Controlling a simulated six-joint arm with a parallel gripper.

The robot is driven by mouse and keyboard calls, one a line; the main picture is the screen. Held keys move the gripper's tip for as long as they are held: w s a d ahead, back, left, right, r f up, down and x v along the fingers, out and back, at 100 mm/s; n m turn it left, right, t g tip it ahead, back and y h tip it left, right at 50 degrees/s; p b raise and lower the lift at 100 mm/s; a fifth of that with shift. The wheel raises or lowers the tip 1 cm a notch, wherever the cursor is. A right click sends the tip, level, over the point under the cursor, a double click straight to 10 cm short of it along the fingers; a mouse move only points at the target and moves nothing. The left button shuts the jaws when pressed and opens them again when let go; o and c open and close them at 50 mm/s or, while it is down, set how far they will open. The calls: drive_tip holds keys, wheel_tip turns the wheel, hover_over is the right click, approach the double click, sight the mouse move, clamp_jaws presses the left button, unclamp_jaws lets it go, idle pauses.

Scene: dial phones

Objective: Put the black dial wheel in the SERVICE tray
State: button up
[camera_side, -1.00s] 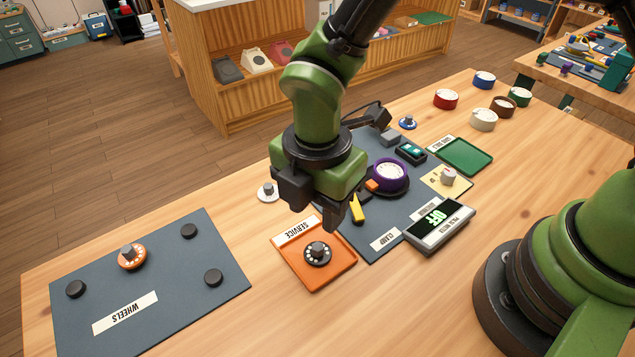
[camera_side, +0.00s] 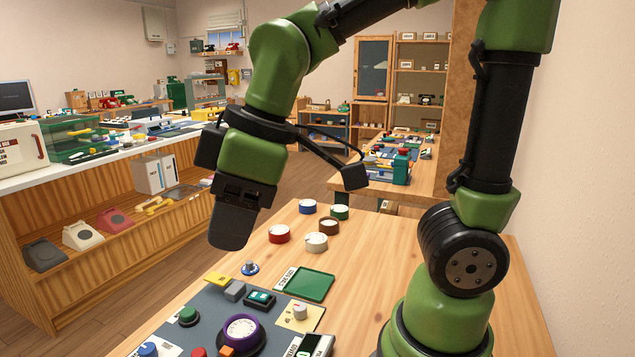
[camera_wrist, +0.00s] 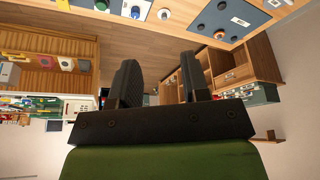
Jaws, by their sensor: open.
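My gripper (camera_side: 230,235) is raised above the far side of the bench in the side view, well clear of the things below. In the wrist view my gripper (camera_wrist: 161,80) shows two dark fingers spread apart with nothing between them. The orange SERVICE tray and the black dial wheel are outside the side view now. I cannot pick them out for certain among the small things at the top of the wrist view. One second ago the side view showed the black wheel lying on that tray.
A green tray (camera_side: 318,288), a purple dial phone (camera_side: 263,336) and a blue wheel (camera_side: 250,268) are on the bench. Several coloured round tubs, including a red one (camera_side: 279,234), stand behind. The wheels mat (camera_wrist: 235,18) shows in the wrist view. Bench around the tubs is clear.

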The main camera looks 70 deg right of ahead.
drive_tip(key=s+d+r+m+t, duration=0.3)
drive_tip(key=s+d+m, duration=0.2)
drive_tip(key=m, duration=0.5)
drive_tip(key=shift+s+m+t, duration=0.3)
drive_tip(key=shift+s+m, duration=0.1)
drive_tip(key=shift+s, duration=0.9)
